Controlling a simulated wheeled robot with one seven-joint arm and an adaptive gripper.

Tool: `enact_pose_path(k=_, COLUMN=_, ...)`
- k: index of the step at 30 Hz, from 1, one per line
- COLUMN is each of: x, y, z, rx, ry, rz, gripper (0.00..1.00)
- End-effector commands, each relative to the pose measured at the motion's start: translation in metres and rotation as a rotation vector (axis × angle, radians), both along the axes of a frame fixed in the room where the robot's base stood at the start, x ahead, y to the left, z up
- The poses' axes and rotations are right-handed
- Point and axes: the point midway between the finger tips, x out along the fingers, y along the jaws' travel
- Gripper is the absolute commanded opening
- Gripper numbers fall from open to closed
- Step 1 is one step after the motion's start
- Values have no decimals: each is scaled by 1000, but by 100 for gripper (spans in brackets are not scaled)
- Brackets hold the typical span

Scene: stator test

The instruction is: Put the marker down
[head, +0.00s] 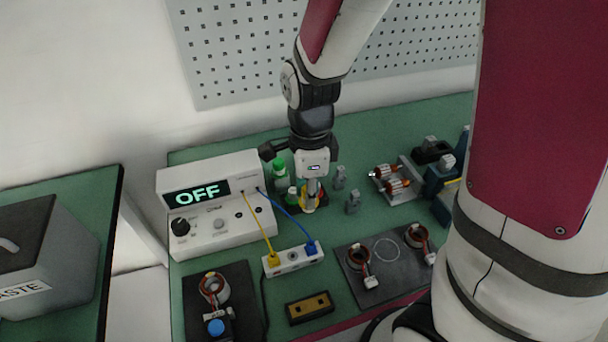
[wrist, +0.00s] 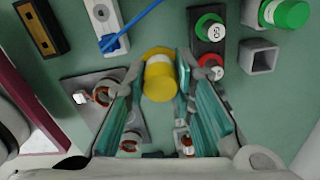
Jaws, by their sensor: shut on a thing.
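The marker (wrist: 158,82), a yellow cylinder, stands between my fingers in the wrist view, seen end-on. My gripper (wrist: 160,72) is shut on it. In the head view my gripper (head: 312,187) points down over the bench behind the white socket strip, and a bit of yellow shows at its tips. A dark holder (wrist: 206,58) with a green-capped and a red-capped piece is beside the marker in the wrist view. I cannot tell whether the marker's lower end touches anything.
A white tester (head: 222,222) reading OFF stands left of my gripper, with yellow and blue cables to the socket strip (head: 293,261). Grey square blocks (head: 353,202) stand to the right. A dark mat (head: 385,292) with copper-wound stators and a brown block (head: 310,308) lie in front.

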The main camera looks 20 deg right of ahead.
Motion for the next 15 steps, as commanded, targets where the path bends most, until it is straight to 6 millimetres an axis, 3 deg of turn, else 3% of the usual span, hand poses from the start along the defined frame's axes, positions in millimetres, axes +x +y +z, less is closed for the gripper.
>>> enact_pose_path(k=5, x=23, y=-7, z=-4, rx=0, ry=-1, rz=-24, gripper=0)
enact_pose_path(k=15, x=103, y=-31, z=-12, rx=0, ry=0, rz=-21, gripper=0)
